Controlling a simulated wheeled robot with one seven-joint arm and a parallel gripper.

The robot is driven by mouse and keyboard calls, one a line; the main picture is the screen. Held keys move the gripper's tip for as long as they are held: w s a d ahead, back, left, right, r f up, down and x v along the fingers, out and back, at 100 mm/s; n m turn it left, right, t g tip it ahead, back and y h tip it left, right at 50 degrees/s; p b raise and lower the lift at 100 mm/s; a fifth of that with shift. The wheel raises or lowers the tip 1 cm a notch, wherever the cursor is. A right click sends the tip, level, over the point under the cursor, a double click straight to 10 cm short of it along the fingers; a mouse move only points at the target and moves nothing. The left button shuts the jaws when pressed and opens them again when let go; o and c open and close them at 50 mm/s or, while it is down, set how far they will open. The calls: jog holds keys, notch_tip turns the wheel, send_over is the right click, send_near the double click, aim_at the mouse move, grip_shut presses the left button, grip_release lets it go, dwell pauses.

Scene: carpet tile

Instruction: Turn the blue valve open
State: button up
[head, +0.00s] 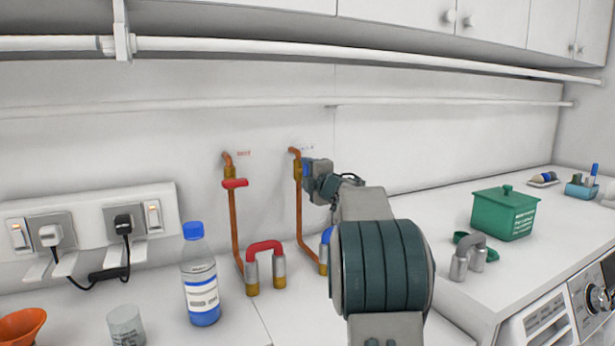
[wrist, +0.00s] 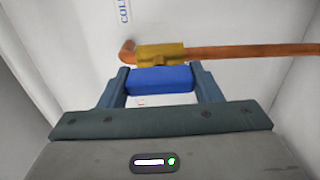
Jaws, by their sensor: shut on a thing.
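The blue valve handle (wrist: 160,80) sits in front of a brass valve body (wrist: 160,54) on a copper pipe (wrist: 250,51) in the wrist view. My gripper (wrist: 160,86) is shut on the blue handle, with one finger at each end of it. In the head view my gripper (head: 318,178) is at the upper part of the right copper pipe (head: 299,215). A bit of the blue handle (head: 306,169) shows there; the rest is hidden by the gripper. The handle lies parallel to its pipe in the wrist view.
A red valve (head: 235,184) is on the left pipe. A red-topped U-shaped fitting (head: 264,246), a blue-capped bottle (head: 201,280) and a socket panel (head: 75,225) stand left. A green box (head: 505,213) is on the right counter. A white rail (head: 350,54) runs above.

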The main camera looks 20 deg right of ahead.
jog(key=o, duration=1)
jog(key=s+b, duration=0.1)
jog(key=s, duration=1.2)
jog(key=shift+s+d+b, duration=0.25)
jog(key=shift+s+b, duration=0.05)
jog(key=shift+s, duration=0.1)
